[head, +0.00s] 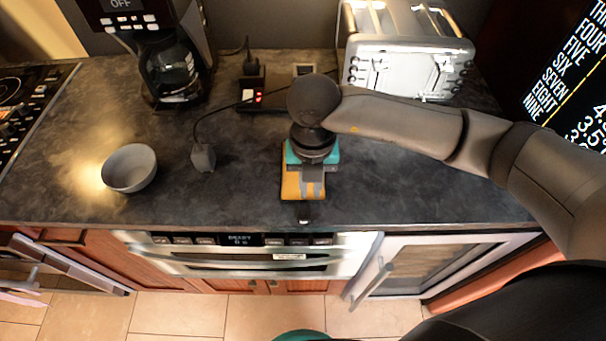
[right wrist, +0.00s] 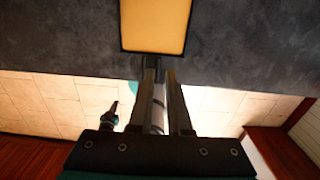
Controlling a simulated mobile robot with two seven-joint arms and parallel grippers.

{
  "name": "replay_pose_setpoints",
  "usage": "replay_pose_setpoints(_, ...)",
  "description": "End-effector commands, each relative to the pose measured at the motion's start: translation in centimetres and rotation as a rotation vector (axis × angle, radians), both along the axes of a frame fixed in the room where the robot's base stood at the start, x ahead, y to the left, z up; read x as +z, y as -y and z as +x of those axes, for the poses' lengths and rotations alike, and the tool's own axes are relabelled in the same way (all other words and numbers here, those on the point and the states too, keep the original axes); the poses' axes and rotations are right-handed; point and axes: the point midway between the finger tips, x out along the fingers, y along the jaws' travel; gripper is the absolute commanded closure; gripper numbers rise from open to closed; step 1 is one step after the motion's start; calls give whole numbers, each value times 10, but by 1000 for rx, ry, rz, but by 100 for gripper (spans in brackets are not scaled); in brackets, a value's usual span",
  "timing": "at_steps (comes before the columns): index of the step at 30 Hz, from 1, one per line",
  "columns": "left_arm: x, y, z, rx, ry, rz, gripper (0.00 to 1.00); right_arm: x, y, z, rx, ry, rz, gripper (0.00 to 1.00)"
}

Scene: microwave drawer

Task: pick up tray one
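A flat yellow-orange rectangular piece, which I take for tray one (head: 289,187), lies on the dark counter near its front edge. My right wrist covers part of it in the head view. It also shows at the top of the right wrist view (right wrist: 157,25), just beyond the fingertips. My right gripper (head: 304,208) is above the counter's front edge, beside the piece. In the right wrist view the gripper's (right wrist: 161,72) two fingers stand slightly apart, with a narrow empty gap between them. They look apart from the piece.
A grey bowl (head: 129,168) stands left on the counter. A coffee maker (head: 172,60) and a silver toaster (head: 405,65) stand at the back. A power strip (head: 262,97) and a cable with a grey plug (head: 203,157) lie between. Appliances with handles (head: 378,280) are below the counter edge.

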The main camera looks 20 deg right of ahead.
Motion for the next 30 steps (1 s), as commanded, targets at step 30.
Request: replay_pose_setpoints(30, 0, 0, -1, -1, -2, 1, 100, -45, -1, 0, 1, -1, 0, 100)
